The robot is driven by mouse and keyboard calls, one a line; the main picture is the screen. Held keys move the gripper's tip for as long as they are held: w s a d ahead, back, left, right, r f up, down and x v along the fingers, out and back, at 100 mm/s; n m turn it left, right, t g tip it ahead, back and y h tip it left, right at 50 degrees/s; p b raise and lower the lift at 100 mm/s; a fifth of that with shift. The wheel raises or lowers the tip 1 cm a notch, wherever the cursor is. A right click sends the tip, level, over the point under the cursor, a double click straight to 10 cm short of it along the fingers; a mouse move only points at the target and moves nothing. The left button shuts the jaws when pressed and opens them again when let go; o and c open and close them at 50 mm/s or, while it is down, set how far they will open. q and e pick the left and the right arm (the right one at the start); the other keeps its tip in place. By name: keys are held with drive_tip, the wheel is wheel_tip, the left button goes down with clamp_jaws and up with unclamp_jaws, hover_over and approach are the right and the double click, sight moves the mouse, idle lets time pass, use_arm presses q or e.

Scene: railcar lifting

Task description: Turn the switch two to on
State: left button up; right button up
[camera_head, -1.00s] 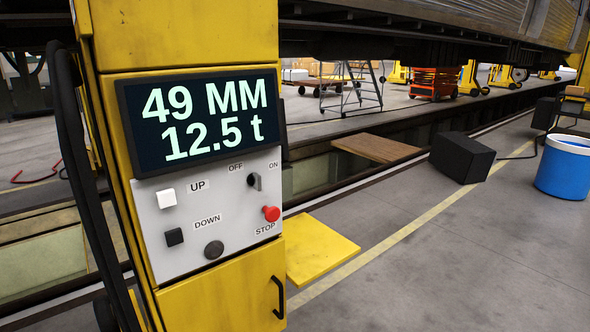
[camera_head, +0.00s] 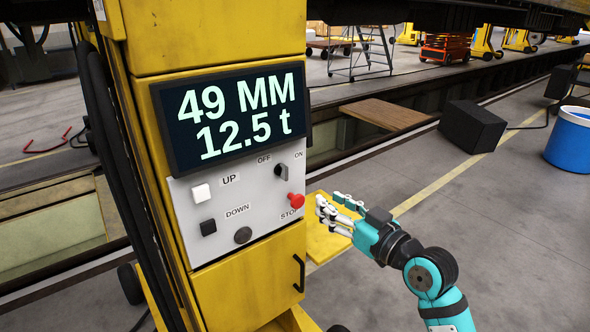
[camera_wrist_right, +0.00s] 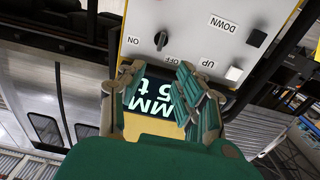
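The switch (camera_head: 281,172) is a small black rotary knob on the grey control panel (camera_head: 262,210), between the OFF and ON labels; its exact setting is hard to tell. No number two is visible. It also shows in the right wrist view (camera_wrist_right: 160,40), where the labels are upside down. My right gripper (camera_head: 330,208) is to the right of the panel, apart from it, below and right of the switch. In the right wrist view, its fingers (camera_wrist_right: 157,75) are spread and empty, with the display between them. My left gripper is not in view.
Above is the display (camera_head: 230,115), reading 49 MM and 12.5 t. A black box (camera_head: 472,127) and blue bin (camera_head: 572,139) stand right.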

sight(288, 174)
drive_tip(key=p+x, duration=0.3)
drive_tip(key=x, duration=1.2)
drive_tip(key=shift+w+a+p, duration=0.2)
drive_tip(key=shift+a+p, duration=0.05)
drive_tip(key=shift+p, duration=0.05)
drive_tip(key=shift+f, duration=0.1)
clamp_jaws()
